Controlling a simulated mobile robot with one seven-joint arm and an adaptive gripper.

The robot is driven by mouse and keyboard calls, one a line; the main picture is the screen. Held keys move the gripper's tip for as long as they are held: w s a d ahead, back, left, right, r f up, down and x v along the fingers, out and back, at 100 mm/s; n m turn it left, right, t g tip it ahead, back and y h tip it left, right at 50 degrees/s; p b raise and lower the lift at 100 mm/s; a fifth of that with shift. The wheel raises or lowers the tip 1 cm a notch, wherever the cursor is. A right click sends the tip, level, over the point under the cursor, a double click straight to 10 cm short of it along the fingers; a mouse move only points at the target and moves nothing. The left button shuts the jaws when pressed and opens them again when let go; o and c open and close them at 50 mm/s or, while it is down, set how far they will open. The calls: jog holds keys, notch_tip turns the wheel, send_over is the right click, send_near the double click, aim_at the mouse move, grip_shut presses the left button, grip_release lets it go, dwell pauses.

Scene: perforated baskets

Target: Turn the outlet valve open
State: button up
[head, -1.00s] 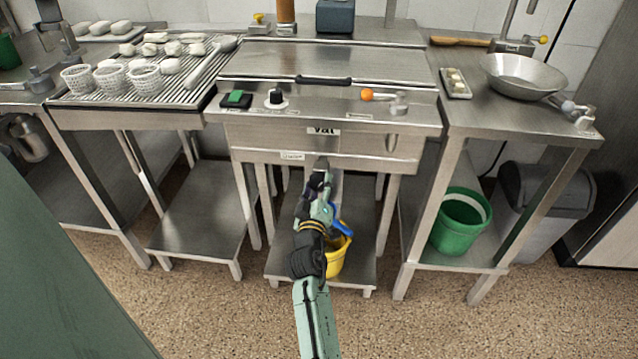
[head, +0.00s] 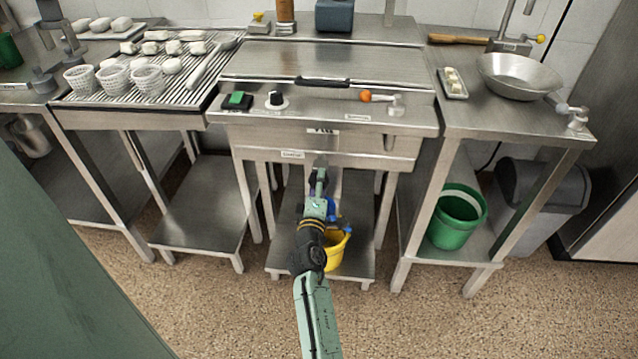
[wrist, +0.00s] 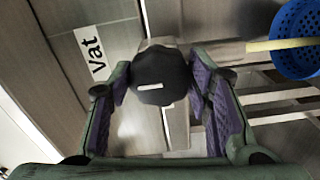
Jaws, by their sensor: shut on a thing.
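The outlet valve shows in the wrist view as a dark, many-sided knob (wrist: 160,74) with a short white mark, on the front of the steel vat below its "Vat" label (wrist: 93,54). My gripper (wrist: 160,90) has one finger on each side of the knob and is shut on it. The white mark lies nearly level in the wrist view. In the head view my gripper (head: 319,178) is under the vat's front panel (head: 370,142), and my arm hides the knob there.
A yellow bucket (head: 337,250) with a blue item stands on the low shelf behind my arm. The wrist view shows a blue perforated basket (wrist: 296,35) with a pale handle at right. A green bucket (head: 457,222) stands right. An orange-tipped lever (head: 366,96) is on the vat's top.

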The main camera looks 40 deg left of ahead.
dwell(0.3)
jog(key=o, duration=1.1)
jog(key=shift+o, duration=0.2)
jog(key=v, duration=0.7)
jog(key=shift+s, duration=0.25)
jog(key=shift+d, duration=0.15)
